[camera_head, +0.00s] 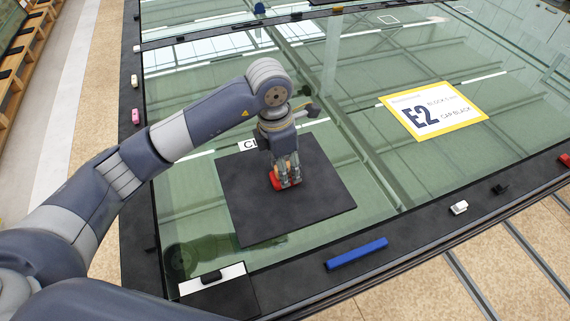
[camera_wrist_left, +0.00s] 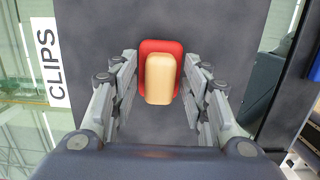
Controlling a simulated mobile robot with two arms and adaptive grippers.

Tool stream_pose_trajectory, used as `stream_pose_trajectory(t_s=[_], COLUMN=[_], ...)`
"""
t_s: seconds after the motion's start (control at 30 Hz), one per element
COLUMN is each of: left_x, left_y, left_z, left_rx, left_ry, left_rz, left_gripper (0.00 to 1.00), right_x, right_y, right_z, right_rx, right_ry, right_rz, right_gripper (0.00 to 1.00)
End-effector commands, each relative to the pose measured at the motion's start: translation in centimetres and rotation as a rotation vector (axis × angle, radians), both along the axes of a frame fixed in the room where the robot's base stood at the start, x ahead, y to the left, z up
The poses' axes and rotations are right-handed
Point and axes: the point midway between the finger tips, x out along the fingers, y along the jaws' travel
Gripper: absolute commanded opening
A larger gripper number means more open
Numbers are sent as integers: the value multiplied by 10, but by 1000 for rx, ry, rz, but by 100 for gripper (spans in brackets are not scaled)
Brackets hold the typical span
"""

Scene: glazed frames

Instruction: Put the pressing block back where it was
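The pressing block, with a red base and a tan upper part, shows in the left wrist view (camera_wrist_left: 161,75) and partly in the head view (camera_head: 274,182). It is over the square black mat (camera_head: 320,205) on the glass. My left gripper (camera_head: 285,180) points down at the block. In the left wrist view its fingers (camera_wrist_left: 162,70) are spread on both sides of the block, with a narrow gap on each side. Whether the block rests on the mat is hard to tell. My right gripper is not in view.
A yellow-bordered E2 card (camera_head: 433,110) lies on the glass to the right. A blue bar (camera_head: 356,253) and a small white piece (camera_head: 459,207) lie on the black near frame.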

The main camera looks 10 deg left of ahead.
Motion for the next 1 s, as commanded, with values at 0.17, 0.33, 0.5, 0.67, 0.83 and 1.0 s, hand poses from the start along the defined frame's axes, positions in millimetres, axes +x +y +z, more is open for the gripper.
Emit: stream_pose_trajectory(t_s=[0.17, 0.33, 0.5, 0.67, 0.83, 1.0], left_x=[0, 0, 0, -2, -5, -7], left_y=[0, 0, 2, 6, 9, 12], left_z=[0, 3, 21, 57, 94, 115], left_rx=[1, 0, -1, -1, -1, 0], left_ry=[1, 0, -6, -8, -6, -2], left_rz=[1, 1, 0, 1, 0, 1], left_gripper=[45, 45, 45, 45, 45, 45], right_x=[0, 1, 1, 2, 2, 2], right_y=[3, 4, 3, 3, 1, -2], right_z=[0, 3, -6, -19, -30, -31], right_rx=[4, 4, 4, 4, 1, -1], right_ry=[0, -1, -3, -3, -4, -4], right_rz=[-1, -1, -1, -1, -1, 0], right_gripper=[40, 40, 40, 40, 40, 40])
